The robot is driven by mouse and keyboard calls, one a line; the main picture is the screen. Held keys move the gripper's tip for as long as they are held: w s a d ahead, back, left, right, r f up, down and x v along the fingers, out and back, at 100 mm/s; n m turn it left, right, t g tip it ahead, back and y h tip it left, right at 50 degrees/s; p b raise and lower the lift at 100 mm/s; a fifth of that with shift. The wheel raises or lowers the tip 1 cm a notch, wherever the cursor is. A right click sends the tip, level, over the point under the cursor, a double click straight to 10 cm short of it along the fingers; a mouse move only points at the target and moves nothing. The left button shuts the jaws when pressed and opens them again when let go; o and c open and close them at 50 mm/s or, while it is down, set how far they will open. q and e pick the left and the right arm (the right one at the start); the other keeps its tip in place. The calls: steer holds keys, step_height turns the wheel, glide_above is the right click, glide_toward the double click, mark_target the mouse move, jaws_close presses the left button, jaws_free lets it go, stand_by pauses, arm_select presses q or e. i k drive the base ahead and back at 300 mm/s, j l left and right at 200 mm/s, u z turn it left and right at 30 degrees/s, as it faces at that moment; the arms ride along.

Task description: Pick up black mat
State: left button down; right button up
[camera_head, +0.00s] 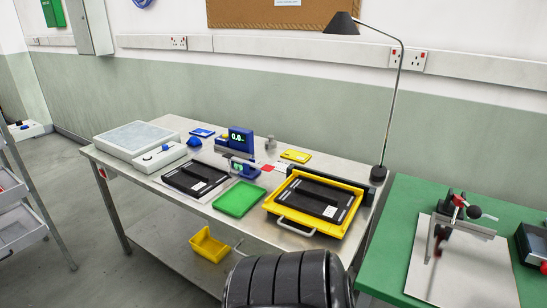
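Two flat black rectangular pieces lie on the steel table (172,203), and I cannot tell which is the task's mat. One black piece (185,180), with a dark slot-like strip and small white marks, lies at the left middle beside the green tray. The other black piece (300,205), with a dark central strip and white labels, lies inside a yellow tray (270,206) with a metal handle at the front right of the table. Neither gripper shows in the head view.
A green tray (239,199) lies between the black pieces. A blue digital readout (239,139) stands behind it. A black lamp (399,95) rises at the table's right end. A green bench (403,225) stands to the right. A yellow bin (209,245) sits below.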

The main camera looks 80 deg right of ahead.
mark_target(328, 203)
steer(key=z, duration=2.9)
